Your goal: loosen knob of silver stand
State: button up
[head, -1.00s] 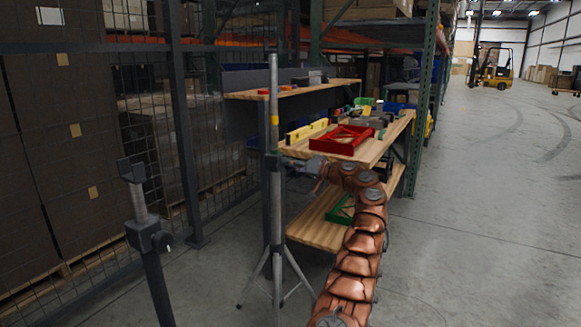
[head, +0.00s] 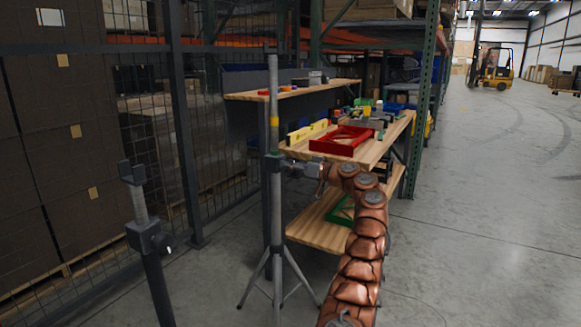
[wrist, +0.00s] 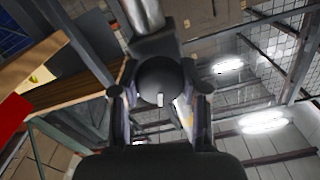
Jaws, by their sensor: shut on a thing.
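The silver stand (head: 276,205) stands upright on splayed tripod legs in the head view, left of the wooden shelves. It has a green band at its collar and a yellow band higher on its inner tube. My gripper (head: 288,167) is at the collar, reaching in from the right. In the wrist view, the round dark knob (wrist: 160,84) with a white mark sits between my two fingers (wrist: 160,100), and my gripper is shut on it. The silver tube (wrist: 144,14) shows behind the knob at the top. The knob is hidden in the head view.
A dark stand (head: 149,240) with its own side knob stands at the left. A mesh fence (head: 145,150) runs behind. Floor at right is clear.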

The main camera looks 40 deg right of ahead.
jog(key=o, duration=1.2)
jog(key=shift+f, duration=0.1)
jog(key=shift+c, duration=0.2)
jog(key=shift+s+d, duration=0.2)
jog(key=shift+s, duration=0.15)
jog(key=v, duration=1.1)
jog(key=shift+s, duration=0.1)
